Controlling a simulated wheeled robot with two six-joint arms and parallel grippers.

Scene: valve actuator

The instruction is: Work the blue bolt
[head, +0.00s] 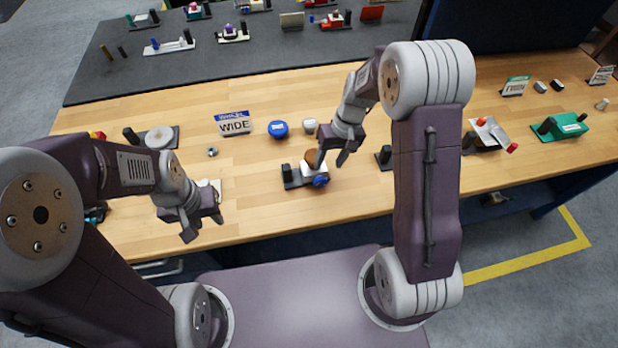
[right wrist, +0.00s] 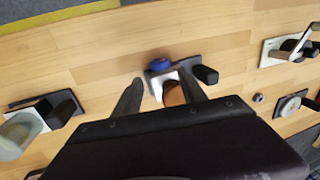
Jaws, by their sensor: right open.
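The blue bolt (head: 321,180) shows as a round blue end at the front of a small white valve block, which stands on a dark base (head: 292,183) with a black post. A brown round part (head: 312,157) sits on the block. In the right wrist view, the blue bolt (right wrist: 160,64) lies just beyond the white block (right wrist: 157,84). My right gripper (head: 331,158) is open above the block, its fingers on either side of it in the wrist view; contact cannot be told. My left gripper (head: 203,226) looks open and empty near the table's front edge.
A "WIDE" sign (head: 234,124), a blue cap (head: 278,129) and a white cap (head: 309,125) stand behind the block. A small metal nut (head: 212,152) lies to the left. Other devices, one green (head: 560,127), stand to the right. Bare wood lies left of the block.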

